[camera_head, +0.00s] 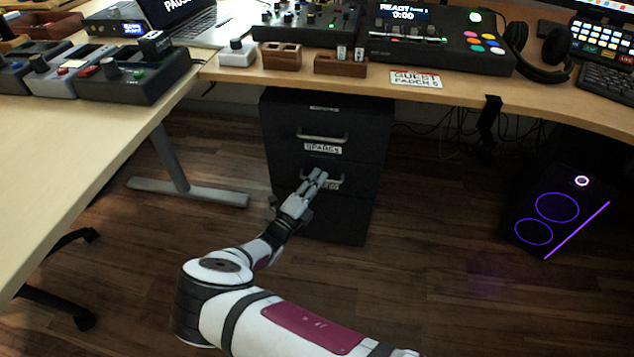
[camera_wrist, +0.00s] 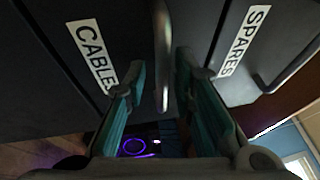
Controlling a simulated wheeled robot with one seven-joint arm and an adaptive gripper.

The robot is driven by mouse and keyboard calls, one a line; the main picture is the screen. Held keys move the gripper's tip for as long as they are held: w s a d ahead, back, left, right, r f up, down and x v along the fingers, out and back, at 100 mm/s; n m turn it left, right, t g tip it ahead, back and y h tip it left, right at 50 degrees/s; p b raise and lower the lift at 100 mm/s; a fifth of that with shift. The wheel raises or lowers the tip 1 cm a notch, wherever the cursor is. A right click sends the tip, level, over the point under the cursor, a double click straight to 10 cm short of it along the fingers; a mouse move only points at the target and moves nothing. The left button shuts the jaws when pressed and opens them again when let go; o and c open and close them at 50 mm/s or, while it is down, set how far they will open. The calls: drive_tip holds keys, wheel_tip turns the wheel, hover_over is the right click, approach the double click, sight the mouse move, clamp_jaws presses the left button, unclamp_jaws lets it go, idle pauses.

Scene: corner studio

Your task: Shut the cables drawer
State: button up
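The cables drawer (camera_head: 358,192) is in the dark cabinet under the desk, below the spares drawer (camera_head: 360,150). Its label is partly hidden by my gripper (camera_head: 319,176) in the head view. In the wrist view the CABLES label (camera_wrist: 92,55) is at left and the SPARES label (camera_wrist: 243,40) at right. The cables drawer's metal handle (camera_wrist: 161,60) runs between my fingertips. My gripper (camera_wrist: 160,85) is open, with one finger either side of the handle and gaps showing. I cannot tell how far the drawer stands out.
The desk (camera_head: 455,97) overhangs the cabinet and carries audio gear. A black computer tower (camera_head: 560,212) with purple rings stands on the floor at right. A desk leg (camera_head: 170,160) stands at left. The wooden floor (camera_head: 440,270) in front is clear.

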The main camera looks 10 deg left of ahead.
drive_tip(key=v, duration=1.2)
idle(0.5)
